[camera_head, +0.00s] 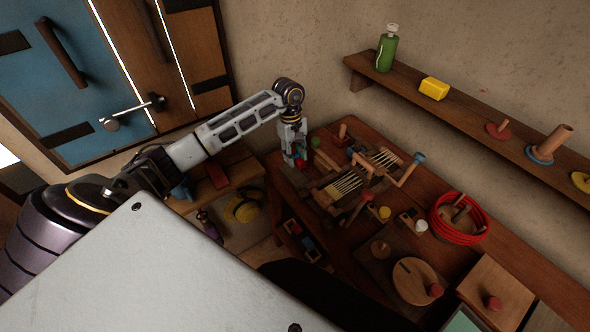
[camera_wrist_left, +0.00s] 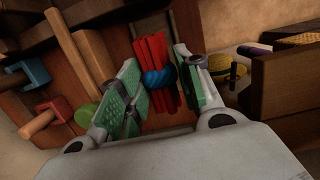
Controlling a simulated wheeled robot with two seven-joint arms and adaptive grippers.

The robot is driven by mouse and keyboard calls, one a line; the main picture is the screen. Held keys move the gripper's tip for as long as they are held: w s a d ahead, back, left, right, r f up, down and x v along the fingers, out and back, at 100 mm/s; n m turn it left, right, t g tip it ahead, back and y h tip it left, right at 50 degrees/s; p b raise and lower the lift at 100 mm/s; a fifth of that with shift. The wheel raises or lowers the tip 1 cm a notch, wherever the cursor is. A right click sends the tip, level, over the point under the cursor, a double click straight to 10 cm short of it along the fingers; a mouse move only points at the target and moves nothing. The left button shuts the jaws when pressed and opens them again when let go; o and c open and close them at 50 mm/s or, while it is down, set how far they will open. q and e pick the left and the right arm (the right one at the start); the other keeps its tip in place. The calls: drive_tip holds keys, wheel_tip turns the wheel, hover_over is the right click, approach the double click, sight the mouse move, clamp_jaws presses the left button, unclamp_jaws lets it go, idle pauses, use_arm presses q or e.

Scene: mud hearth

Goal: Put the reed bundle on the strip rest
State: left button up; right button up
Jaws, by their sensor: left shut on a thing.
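My left gripper (camera_head: 296,160) is over the left end of the wooden workbench, pointing down. In the left wrist view its green-padded fingers (camera_wrist_left: 155,95) are closed around the reed bundle (camera_wrist_left: 152,50), a set of red sticks with a blue band at the middle. The bundle is mostly hidden by the fingers in the head view. A wooden frame with pale strips (camera_head: 347,185) stands on the bench to the right of the gripper. I cannot tell for sure which part is the strip rest. My right gripper is not in view.
A green knob (camera_head: 316,142) is close beside the gripper. A wall shelf (camera_head: 480,121) runs above the bench. A lower wooden stand (camera_head: 240,172) is at the left.

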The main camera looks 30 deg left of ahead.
sight(296, 175)
use_arm(q)
drive_tip(key=shift+f, duration=0.65)
drive_tip(key=shift+f+b, duration=0.3)
wheel_tip(296, 175, down, 4)
drive_tip(key=shift+r+b, duration=0.2)
drive_tip(key=shift+b, duration=0.6)
drive_tip(key=shift+f, duration=0.4)
drive_tip(key=shift+f+b, duration=0.1)
drive_tip(key=shift+b, duration=0.2)
drive_tip(key=shift+s+f, duration=0.1)
drive_tip(key=shift+f, duration=0.05)
drive_tip(key=o, duration=0.8)
drive_tip(key=shift+d, duration=0.1)
drive_tip(key=shift+o, duration=1.1)
drive_tip(key=shift+f, duration=0.1)
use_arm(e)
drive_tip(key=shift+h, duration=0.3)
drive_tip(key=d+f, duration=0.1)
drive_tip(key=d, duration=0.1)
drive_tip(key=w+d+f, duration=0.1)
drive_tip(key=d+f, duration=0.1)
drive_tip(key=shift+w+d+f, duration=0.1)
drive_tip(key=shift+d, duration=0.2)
